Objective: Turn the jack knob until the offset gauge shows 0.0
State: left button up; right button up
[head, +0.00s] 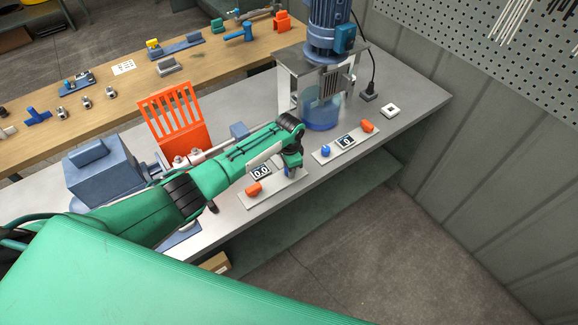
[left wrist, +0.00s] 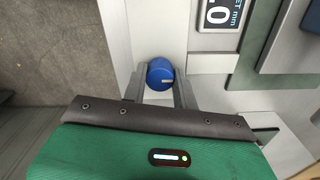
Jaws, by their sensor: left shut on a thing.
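The blue jack knob (left wrist: 160,73), with a pale pointer line, sits on a light panel in the left wrist view. My left gripper (left wrist: 160,84) has a finger on each side and is shut on it. In the head view the gripper (head: 291,166) reaches down at the panel's right end, mostly covering the knob (head: 289,173). The offset gauge (head: 261,172) is left of it and appears to read 0.0. In the left wrist view the gauge (left wrist: 219,14) is cut off; a last digit 0 and "mm" show. My right gripper is not in view.
An orange knob (head: 253,189) is on the same panel. A second panel to the right has another display (head: 345,141), a blue knob (head: 325,151) and an orange knob (head: 367,126). A blue motor (head: 328,30) stands behind. An orange guard (head: 172,120) is beyond my forearm.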

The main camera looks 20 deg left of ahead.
pick_arm(q)
jog(key=shift+w+r, duration=0.1)
dwell(0.3)
jog(key=o, duration=1)
jog(key=shift+c, duration=0.2)
notch_tip(320, 180, up, 14)
jog(key=b, duration=0.3)
jog(key=shift+b, duration=0.4)
